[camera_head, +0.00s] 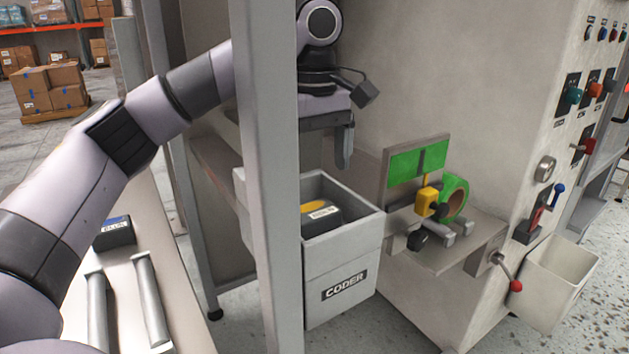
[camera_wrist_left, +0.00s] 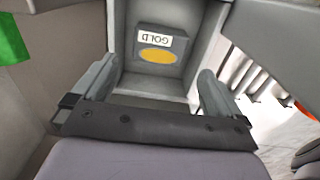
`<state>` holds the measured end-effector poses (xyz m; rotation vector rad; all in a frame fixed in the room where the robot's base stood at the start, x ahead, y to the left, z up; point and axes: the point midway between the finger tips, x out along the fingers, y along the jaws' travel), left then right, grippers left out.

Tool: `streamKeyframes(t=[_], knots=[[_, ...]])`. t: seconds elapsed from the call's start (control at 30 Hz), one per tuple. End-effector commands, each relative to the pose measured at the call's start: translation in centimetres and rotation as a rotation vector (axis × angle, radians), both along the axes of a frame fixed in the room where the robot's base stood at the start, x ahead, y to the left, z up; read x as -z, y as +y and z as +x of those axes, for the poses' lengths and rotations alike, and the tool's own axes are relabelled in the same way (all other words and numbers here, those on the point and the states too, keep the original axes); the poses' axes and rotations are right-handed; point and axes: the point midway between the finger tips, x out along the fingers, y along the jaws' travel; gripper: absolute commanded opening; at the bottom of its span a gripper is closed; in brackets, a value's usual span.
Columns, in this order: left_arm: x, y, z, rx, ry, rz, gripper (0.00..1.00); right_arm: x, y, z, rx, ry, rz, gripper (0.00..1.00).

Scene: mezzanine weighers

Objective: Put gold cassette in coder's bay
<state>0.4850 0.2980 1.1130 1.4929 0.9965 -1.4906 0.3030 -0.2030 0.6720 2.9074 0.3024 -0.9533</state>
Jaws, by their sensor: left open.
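The gold cassette (camera_head: 320,213), a dark block with a yellow oval and a white label, sits inside the grey open-topped bay labelled CODER (camera_head: 345,288). In the left wrist view the cassette (camera_wrist_left: 157,52) shows its GOLD label upside down, between the walls of the bay (camera_wrist_left: 152,84). My left gripper (camera_head: 335,150) is above the bay, open and empty, apart from the cassette. In the left wrist view its two fingers (camera_wrist_left: 155,85) are spread wide. A post hides part of the gripper and arm in the head view. My right gripper is not in view.
A grey upright post (camera_head: 270,200) stands close in front of my left arm. A blue-topped cassette (camera_head: 114,233) lies on the bench at left, near two rails. Right of the bay are a green reel (camera_head: 454,196), a lever (camera_head: 508,276) and a white bin (camera_head: 556,283).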

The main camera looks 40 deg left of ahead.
Motion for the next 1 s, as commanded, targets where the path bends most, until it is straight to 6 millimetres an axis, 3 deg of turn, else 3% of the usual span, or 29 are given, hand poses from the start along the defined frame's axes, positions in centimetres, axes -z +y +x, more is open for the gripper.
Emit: streamKeyframes(t=[0.03, 0.2, 0.83, 1.0], knots=[[-1.1, 0.0, 0.0, 0.001, -0.001, 0.001, 1.0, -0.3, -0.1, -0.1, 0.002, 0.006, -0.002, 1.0], [-2.3, 0.0, 0.0, 0.001, 0.001, 0.0, 1.0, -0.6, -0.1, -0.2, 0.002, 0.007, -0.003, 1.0], [-2.4, 0.0, 0.0, -0.001, -0.001, -0.004, 1.0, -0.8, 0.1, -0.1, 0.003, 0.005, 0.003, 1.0], [-3.1, 1.1, 0.6, -0.103, -0.073, -0.118, 1.0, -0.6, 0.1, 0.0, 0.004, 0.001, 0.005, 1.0]])
